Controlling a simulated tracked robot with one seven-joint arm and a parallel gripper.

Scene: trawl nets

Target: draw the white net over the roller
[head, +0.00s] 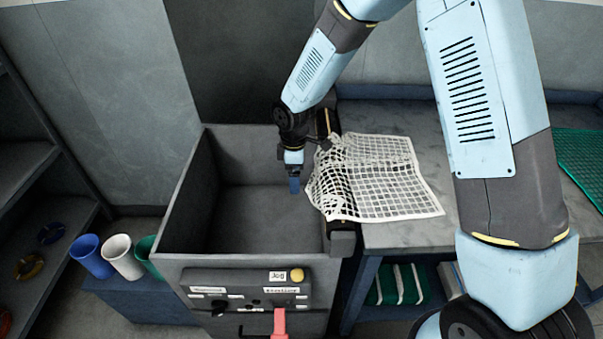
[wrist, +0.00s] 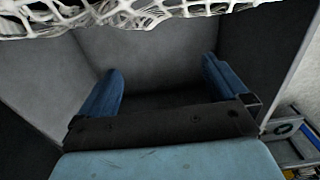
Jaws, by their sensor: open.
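The white net (head: 385,180) lies partly flat on the grey table and partly over the dark roller (head: 328,123) at the bin's right edge. Its left edge bunches and hangs slightly over the bin side. My gripper (head: 294,186) points down inside the grey bin (head: 172,228), just left of the net's bunched edge. In the wrist view my two blue fingers (wrist: 160,92) are apart with nothing between them. The net (wrist: 150,14) crosses the top of that view, apart from the fingertips. Much of the roller is hidden by the net and my arm.
A control panel (head: 245,290) with a yellow knob (head: 297,275) and a red handle (head: 279,322) is on the bin's front. Blue, white and green cups (head: 121,257) stand at left. A green net (head: 580,158) lies at far right. The bin floor looks empty.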

